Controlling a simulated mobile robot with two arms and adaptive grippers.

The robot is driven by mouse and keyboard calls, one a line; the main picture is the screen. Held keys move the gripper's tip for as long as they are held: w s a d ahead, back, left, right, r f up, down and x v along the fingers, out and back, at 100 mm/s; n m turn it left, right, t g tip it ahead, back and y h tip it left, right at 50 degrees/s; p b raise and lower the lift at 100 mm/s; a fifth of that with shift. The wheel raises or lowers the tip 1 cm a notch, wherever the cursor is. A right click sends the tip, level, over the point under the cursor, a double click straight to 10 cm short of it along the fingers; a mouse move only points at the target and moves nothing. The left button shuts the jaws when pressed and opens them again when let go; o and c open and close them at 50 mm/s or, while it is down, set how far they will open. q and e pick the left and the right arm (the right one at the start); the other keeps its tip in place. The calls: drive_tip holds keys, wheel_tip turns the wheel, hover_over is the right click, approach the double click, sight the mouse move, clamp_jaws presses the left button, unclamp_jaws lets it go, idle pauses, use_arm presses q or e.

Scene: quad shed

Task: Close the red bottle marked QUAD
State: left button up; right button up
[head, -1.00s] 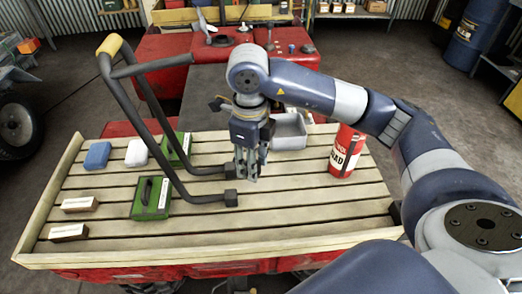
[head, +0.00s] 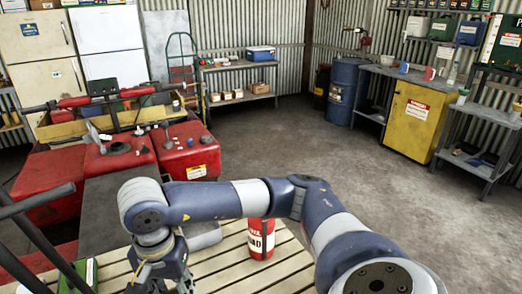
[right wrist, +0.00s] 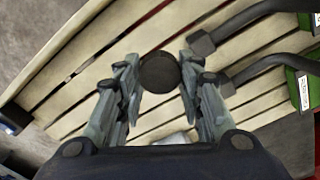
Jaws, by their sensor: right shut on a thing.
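The red bottle (head: 261,243) stands upright on the slatted wooden deck (head: 292,262) in the head view. Its white label shows part of a word ending in AD. My right arm passes in front of its top, so I cannot see the bottle's mouth. My right gripper (right wrist: 159,80) is shut on a dark round cap (right wrist: 159,72), held between its fingertips above the slats in the right wrist view. In the head view the right gripper (head: 165,284) is left of the bottle, apart from it, partly cut off at the bottom edge. My left gripper is not in view.
A grey tray (head: 203,237) sits left of the bottle, partly behind my arm. Black bars (right wrist: 262,70) rise at the deck's left, beside a green box (right wrist: 304,88). Farther back are red tanks (head: 186,152), a yellow cabinet (head: 420,118) and benches. Open floor lies between.

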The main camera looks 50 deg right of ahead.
drive_tip(key=n, duration=0.2)
drive_tip(key=s+n, duration=0.1)
drive_tip(key=n, duration=0.4)
drive_tip(key=shift+s+a+f, duration=0.15)
drive_tip(key=shift+s+a, duration=0.15)
drive_tip(key=shift+s, duration=0.1)
drive_tip(key=n, duration=0.2)
drive_tip(key=s+n, duration=0.1)
drive_tip(key=n, duration=0.1)
drive_tip(key=shift+a, duration=0.15)
